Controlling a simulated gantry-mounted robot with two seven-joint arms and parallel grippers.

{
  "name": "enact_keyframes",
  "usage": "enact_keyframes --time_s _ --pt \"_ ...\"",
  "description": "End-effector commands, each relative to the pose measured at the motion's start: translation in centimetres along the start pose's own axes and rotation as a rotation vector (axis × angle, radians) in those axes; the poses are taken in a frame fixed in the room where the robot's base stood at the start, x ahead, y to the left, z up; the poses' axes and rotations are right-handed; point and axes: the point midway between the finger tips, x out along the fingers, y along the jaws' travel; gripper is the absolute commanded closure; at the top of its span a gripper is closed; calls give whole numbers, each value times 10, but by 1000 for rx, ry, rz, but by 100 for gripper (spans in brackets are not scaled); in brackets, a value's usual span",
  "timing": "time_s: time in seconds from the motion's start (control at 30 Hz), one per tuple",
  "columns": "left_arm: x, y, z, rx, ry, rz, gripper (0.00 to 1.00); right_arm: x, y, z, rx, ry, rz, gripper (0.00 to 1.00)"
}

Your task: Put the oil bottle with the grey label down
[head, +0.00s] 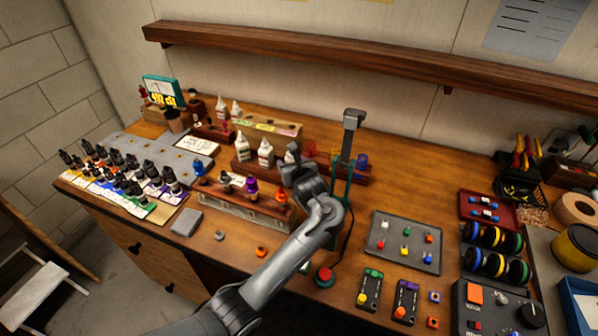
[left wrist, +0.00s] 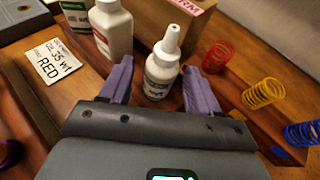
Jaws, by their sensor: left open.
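The oil bottle with the grey label (left wrist: 162,72) is white with a pointed nozzle and stands upright between my left gripper's fingers in the left wrist view. In the head view its top (head: 291,153) shows just behind the gripper. My left gripper (left wrist: 158,82) is open, with one purple finger on each side of the bottle; I see a gap beside each finger. In the head view the left gripper (head: 294,168) is over the wooden bottle rack (head: 250,165). The bottle's base is partly hidden by the gripper body. My right gripper is not in view.
Another white bottle with a red label (left wrist: 113,28) stands close left of the gripper. Red (left wrist: 218,56), yellow (left wrist: 262,93) and blue (left wrist: 302,133) springs stand to its right. A card reading "35 wt RED" (left wrist: 54,63) lies at the left. A wooden block (left wrist: 150,20) is behind.

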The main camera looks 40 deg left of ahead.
Motion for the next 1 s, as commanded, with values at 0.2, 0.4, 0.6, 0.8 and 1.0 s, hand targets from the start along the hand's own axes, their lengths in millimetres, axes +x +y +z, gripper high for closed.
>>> enact_keyframes --time_s 0.2,0.4,0.6,0.8,1.0 --pt "-39 -2 -4 -6 2 -6 38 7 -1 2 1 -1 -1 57" --pt "-76 -2 -3 -6 3 -6 38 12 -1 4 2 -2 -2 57" --pt "-102 -1 -3 -3 3 -4 38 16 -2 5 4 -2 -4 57" --pt "-114 -1 -2 -1 1 -2 38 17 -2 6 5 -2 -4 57" --pt "-116 0 -1 -1 1 -2 38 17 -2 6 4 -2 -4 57"
